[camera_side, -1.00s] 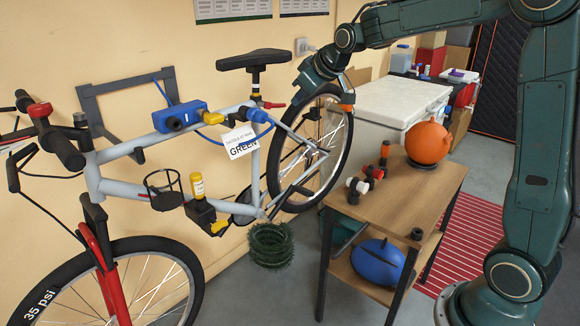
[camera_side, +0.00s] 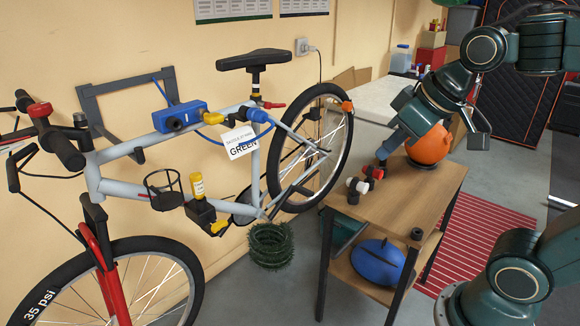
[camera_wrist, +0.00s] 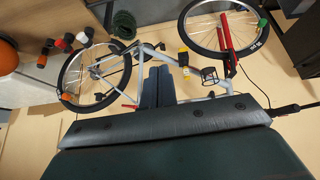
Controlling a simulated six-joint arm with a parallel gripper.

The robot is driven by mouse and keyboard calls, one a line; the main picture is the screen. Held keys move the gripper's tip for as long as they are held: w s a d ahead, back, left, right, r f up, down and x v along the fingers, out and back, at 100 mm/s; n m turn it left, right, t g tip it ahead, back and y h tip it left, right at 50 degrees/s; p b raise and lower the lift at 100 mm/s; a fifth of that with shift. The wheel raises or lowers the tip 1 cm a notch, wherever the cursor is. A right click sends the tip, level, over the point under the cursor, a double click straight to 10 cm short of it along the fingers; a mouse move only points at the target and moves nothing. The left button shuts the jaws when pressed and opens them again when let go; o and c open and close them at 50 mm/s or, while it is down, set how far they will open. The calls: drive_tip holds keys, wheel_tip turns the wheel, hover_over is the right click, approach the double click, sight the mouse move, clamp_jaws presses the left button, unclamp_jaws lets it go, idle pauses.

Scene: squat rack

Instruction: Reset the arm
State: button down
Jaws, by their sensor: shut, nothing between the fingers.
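My gripper (camera_side: 388,148) is over the left back part of the wooden table, in front of the orange ball (camera_side: 428,146), with its fingers pointing down and left. In the side view the fingertips overlap the top of a red and black fitting (camera_side: 374,172); I cannot tell whether they touch. In the wrist view the two fingers (camera_wrist: 157,84) lie side by side, shut and empty, with the bicycle (camera_wrist: 130,52) behind them. The bicycle (camera_side: 170,176) hangs by the wall at the left of the side view.
The wooden table (camera_side: 425,200) carries several small fittings and the ball, with a blue helmet-like thing (camera_side: 377,262) on its lower shelf. A red striped mat (camera_side: 480,235) lies on the floor at right.

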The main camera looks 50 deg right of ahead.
drive_tip(key=s+f, duration=0.3)
drive_tip(key=s, duration=0.3)
drive_tip(key=shift+s+a+g, duration=0.25)
drive_tip(key=shift+a+g, duration=0.05)
drive_tip(key=shift+a, duration=0.1)
